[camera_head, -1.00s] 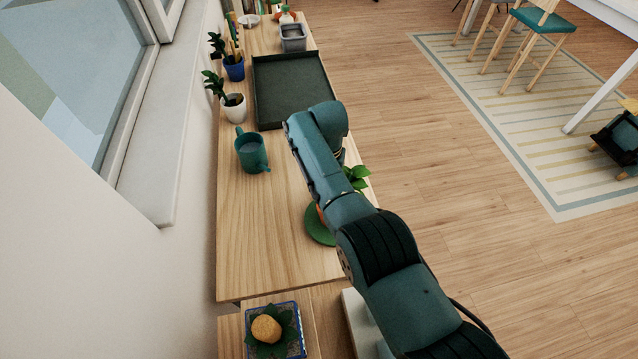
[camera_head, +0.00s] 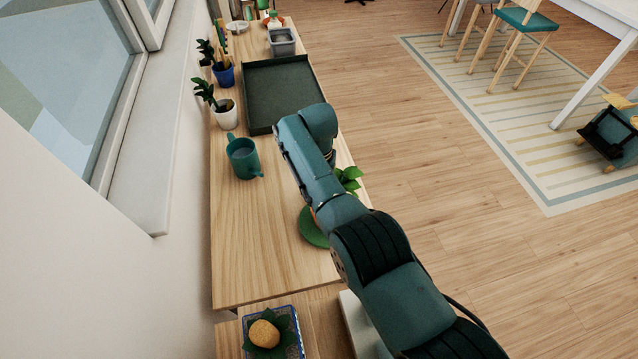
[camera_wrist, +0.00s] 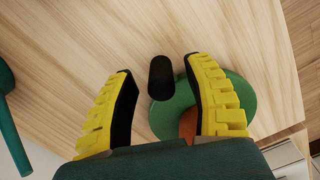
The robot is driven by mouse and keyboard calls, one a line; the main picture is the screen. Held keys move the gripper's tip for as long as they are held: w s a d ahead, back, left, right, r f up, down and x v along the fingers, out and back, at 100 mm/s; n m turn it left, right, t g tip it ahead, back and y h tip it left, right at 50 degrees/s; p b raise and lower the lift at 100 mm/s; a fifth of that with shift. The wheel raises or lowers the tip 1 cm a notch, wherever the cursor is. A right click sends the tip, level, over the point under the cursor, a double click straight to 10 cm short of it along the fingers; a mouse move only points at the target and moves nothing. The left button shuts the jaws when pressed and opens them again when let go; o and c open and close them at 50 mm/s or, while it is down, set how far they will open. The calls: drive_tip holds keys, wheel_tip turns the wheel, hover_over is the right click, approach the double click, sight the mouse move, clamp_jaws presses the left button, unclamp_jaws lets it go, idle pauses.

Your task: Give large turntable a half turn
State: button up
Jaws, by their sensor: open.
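The large turntable appears to be the green disc (camera_head: 312,230) near the right edge of the wooden top, mostly hidden under my arm in the head view. In the wrist view the green disc (camera_wrist: 246,90) has an orange middle (camera_wrist: 188,122), partly covered by my right finger. A black upright peg (camera_wrist: 161,80) stands at its left rim; I cannot tell whether it is fixed to the disc. My gripper (camera_wrist: 158,70) is open, its yellow-and-black fingers on either side of the peg, with gaps to both.
Beyond are a dark tray (camera_head: 280,92), potted plants (camera_head: 226,115) and a grey container (camera_head: 281,42). A leafy plant (camera_head: 349,178) shows beside my arm. Bare wood lies left of the disc.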

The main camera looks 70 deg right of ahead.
wheel_tip(320, 180, up, 12)
idle(0.5)
drive_tip(key=shift+f, duration=0.1)
idle(0.4)
